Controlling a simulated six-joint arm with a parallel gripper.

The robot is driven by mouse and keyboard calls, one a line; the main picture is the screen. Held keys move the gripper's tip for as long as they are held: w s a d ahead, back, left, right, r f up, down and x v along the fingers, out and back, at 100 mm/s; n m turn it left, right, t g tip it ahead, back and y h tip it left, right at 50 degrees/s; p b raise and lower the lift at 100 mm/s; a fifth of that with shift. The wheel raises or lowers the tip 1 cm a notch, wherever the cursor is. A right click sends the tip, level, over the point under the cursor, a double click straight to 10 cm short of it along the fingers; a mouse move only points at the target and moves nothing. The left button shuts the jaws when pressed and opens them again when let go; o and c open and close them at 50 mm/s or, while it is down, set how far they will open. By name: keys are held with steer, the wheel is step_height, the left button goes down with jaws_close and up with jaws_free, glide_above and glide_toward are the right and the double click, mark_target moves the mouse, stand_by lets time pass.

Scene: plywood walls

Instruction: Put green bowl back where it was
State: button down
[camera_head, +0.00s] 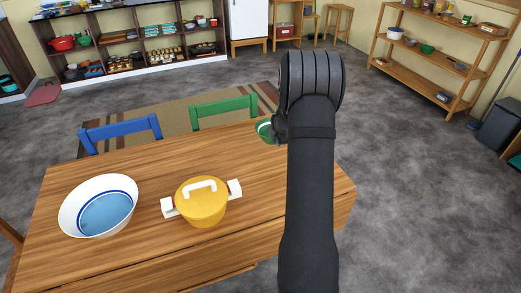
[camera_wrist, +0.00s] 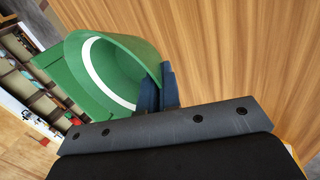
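The green bowl (camera_head: 264,130) with a white stripe shows just left of my arm in the head view, above the table's far side. In the wrist view, the green bowl (camera_wrist: 112,72) is tilted, with its rim between the dark blue fingers of my gripper (camera_wrist: 166,90). My gripper is shut on that rim. In the head view my gripper (camera_head: 277,130) is mostly hidden behind my wrist. I cannot tell the bowl's exact height above the table.
On the wooden table (camera_head: 140,172) stand a white bowl with a blue inside (camera_head: 100,206) and a lidded yellow pot (camera_head: 202,203). A blue chair (camera_head: 120,130) and a green chair (camera_head: 223,110) stand at the far edge. Wooden shelves (camera_head: 440,72) stand at the back right.

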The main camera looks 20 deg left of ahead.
steer(key=a+f, duration=0.1)
steer(key=a, duration=0.1)
steer(key=a+f, duration=0.1)
steer(key=a, duration=0.1)
steer(key=a+f, duration=0.2)
steer(key=shift+w+a, duration=0.2)
steer(key=shift+a, duration=0.2)
steer(key=shift+f, duration=2)
steer(key=shift+f, duration=0.1)
steer(key=c, duration=1.6)
jaws_free()
steer(key=shift+c, duration=0.2)
steer(key=v, duration=1.2)
